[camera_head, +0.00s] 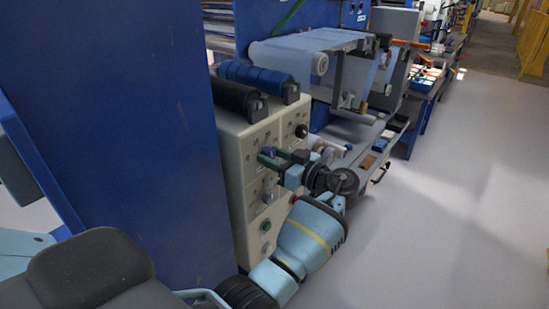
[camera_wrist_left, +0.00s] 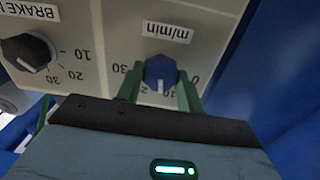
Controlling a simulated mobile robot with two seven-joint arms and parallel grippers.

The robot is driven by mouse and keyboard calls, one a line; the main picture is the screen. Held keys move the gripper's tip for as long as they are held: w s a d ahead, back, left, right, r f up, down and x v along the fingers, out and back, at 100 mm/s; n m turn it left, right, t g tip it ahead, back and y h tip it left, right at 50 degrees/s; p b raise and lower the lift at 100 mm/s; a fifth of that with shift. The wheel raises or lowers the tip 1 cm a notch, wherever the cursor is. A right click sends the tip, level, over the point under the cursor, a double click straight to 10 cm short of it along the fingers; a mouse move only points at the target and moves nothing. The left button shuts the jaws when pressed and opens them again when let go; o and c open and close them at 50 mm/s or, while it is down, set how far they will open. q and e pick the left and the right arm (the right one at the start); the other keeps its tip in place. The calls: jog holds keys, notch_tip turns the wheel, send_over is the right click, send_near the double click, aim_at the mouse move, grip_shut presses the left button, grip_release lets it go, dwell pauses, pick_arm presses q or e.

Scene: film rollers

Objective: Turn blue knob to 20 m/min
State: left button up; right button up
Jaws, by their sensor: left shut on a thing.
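The blue knob (camera_wrist_left: 158,68) sits on the beige control panel (camera_head: 232,172), under an upside-down "m/min" label (camera_wrist_left: 166,32) in the left wrist view. My left gripper (camera_head: 270,157) is at the panel face, its green fingers (camera_wrist_left: 160,82) on both sides of the knob and shut on it. The knob's white pointer aims down in the wrist view, just left of a partly seen "10" mark. The "30" shows at left and the "0" at right. In the head view the gripper covers the knob. My right gripper is out of view.
A black brake knob (camera_wrist_left: 28,52) is beside it on the panel. Other knobs and a green button (camera_head: 265,227) are lower down. Black and blue rollers (camera_head: 258,78) lie above the panel. A blue wall (camera_head: 125,110) stands left; the grey floor (camera_head: 450,200) at right is clear.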

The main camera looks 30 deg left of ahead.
pick_arm(q)
jog(key=m, duration=0.3)
jog(key=shift+m, duration=1.9)
jog(key=o, duration=1)
jog(key=shift+d, duration=0.15)
